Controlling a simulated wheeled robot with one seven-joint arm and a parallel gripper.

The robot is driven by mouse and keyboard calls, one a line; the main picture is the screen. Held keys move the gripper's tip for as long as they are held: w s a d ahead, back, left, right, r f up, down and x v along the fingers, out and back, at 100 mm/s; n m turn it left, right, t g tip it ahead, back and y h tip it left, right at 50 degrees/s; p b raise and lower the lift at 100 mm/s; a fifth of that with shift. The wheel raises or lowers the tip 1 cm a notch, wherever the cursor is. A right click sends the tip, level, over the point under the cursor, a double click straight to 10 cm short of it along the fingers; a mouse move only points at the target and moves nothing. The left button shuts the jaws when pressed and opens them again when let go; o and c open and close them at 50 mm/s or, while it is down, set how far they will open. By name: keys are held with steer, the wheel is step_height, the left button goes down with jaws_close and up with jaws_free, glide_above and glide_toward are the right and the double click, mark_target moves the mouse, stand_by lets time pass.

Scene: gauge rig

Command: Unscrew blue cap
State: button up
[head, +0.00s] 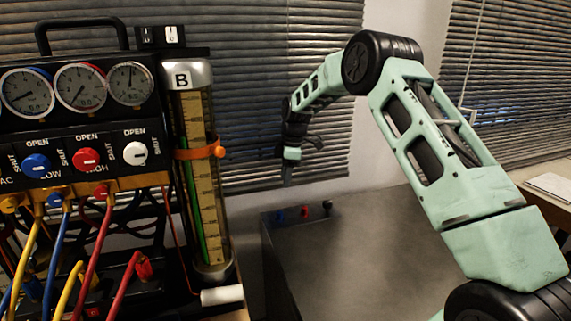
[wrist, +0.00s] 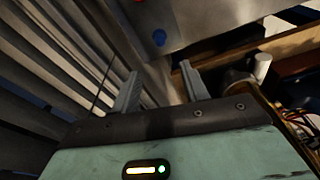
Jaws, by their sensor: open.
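A small blue cap (head: 281,216) sits at the left of a short row on the edge of a grey unit. In the wrist view the blue cap (wrist: 159,38) lies beyond my fingertips, roughly between their lines. My gripper (head: 288,176) points down above the row, apart from the cap. In the wrist view my gripper (wrist: 158,78) shows two spread grey fingers with nothing between them.
A red cap (head: 305,211) and a black cap (head: 327,207) stand to the right of the blue one. The gauge panel (head: 80,110) with hoses and a glass column (head: 200,170) stand at the left. Window blinds (head: 250,110) are behind. The grey top (head: 370,240) looks clear.

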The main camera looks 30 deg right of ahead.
mark_target(280, 212)
steer(key=f+p, duration=0.1)
steer(key=f, duration=0.3)
steer(key=a+f+p, duration=0.1)
steer(key=f, duration=0.3)
steer(key=f+p, duration=0.1)
steer(key=f, duration=0.4)
steer(key=shift+w+a, duration=0.35)
steer(key=shift+a, duration=0.05)
steer(key=shift+c, duration=0.4)
jaws_close()
